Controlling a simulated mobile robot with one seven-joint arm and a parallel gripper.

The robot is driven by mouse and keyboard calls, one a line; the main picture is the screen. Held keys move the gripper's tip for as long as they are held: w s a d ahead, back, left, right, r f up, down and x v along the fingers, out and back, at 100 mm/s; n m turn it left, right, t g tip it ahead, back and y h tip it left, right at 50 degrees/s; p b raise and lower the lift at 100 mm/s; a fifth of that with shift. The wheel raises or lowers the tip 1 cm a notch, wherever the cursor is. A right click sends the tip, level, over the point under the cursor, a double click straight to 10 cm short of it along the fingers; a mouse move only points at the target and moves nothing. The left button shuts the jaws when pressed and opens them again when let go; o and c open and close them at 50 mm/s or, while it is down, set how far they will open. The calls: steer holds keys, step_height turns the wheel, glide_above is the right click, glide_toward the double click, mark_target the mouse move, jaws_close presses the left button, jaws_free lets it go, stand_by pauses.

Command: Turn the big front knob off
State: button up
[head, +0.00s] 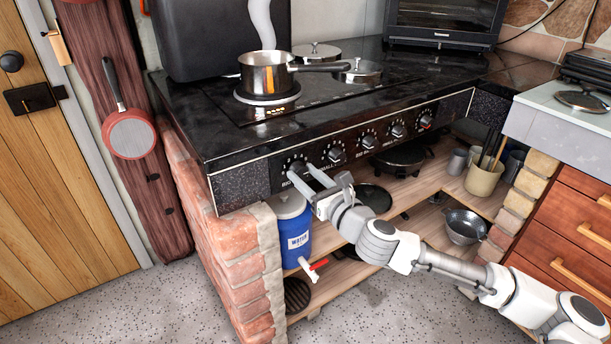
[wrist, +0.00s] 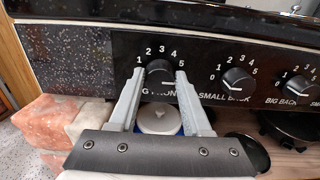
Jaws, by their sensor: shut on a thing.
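The big front knob (wrist: 159,73) is black, on the dark front panel of the stove, with numbers around it and a partly hidden "FRONT" label below. In the head view this knob (head: 296,166) is the leftmost of the row. My gripper (wrist: 158,82) has one grey finger on each side of the knob and is shut on it. In the head view my gripper (head: 306,177) reaches up to the panel from the lower right. A white mark shows low on the knob; its exact setting is hard to read.
The small back knob (wrist: 238,80) and the big back knob (wrist: 299,88) are to the right. A steaming pot (head: 266,75) stands on a lit burner. A blue water container (head: 292,235) stands below the panel, left of my arm. Brickwork (head: 228,250) supports the left corner.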

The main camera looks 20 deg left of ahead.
jaws_close()
